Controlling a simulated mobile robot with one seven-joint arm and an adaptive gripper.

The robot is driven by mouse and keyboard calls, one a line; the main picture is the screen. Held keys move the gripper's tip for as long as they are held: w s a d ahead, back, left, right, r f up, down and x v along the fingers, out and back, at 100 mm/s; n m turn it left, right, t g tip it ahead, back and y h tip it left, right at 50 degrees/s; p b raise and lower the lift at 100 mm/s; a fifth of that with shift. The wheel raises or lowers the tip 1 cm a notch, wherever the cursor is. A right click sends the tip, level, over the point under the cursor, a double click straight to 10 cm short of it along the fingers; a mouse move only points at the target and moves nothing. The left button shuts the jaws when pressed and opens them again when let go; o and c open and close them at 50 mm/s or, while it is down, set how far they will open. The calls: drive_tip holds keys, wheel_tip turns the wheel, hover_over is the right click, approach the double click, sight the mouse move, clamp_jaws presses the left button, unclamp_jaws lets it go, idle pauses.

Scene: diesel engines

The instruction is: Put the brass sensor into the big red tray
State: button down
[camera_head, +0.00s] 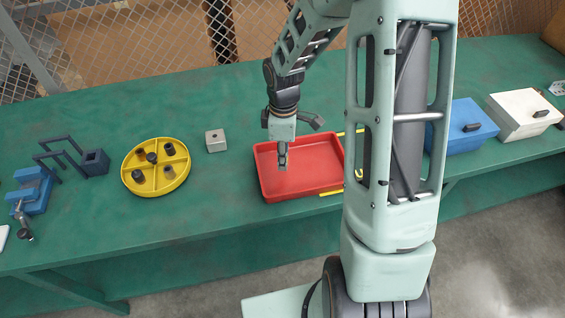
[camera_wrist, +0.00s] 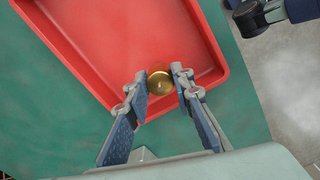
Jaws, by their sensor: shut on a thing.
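The big red tray (camera_head: 318,170) lies on the green bench, left of my arm's upright link in the head view. My gripper (camera_head: 282,165) points down over the tray's left part. In the wrist view, the brass sensor (camera_wrist: 160,83) shows as a round golden piece between the fingertips of my gripper (camera_wrist: 160,85), which is shut on it. The red tray (camera_wrist: 190,35) lies behind and below it, and the sensor appears over the tray floor near one wall. I cannot tell whether the sensor touches the floor. In the head view the sensor is hidden or too small to make out.
A yellow round dish (camera_head: 156,187) with several dark pieces and a grey block (camera_head: 215,140) stand left of the tray. A dark box (camera_head: 95,162) and a blue vice (camera_head: 32,192) are farther left. A blue box (camera_head: 465,127) and a white box (camera_head: 522,114) stand right.

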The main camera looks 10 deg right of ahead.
drive_tip(key=shift+w+d+f, duration=0.15)
drive_tip(key=shift+w+f, duration=0.6)
drive_tip(key=shift+f, duration=1.65)
drive_tip(key=shift+f, duration=0.1)
drive_tip(key=c, duration=1.7)
unclamp_jaws()
wheel_tip(320, 180, up, 12)
drive_tip(key=shift+r+p, duration=0.15)
drive_tip(key=shift+p, duration=0.35)
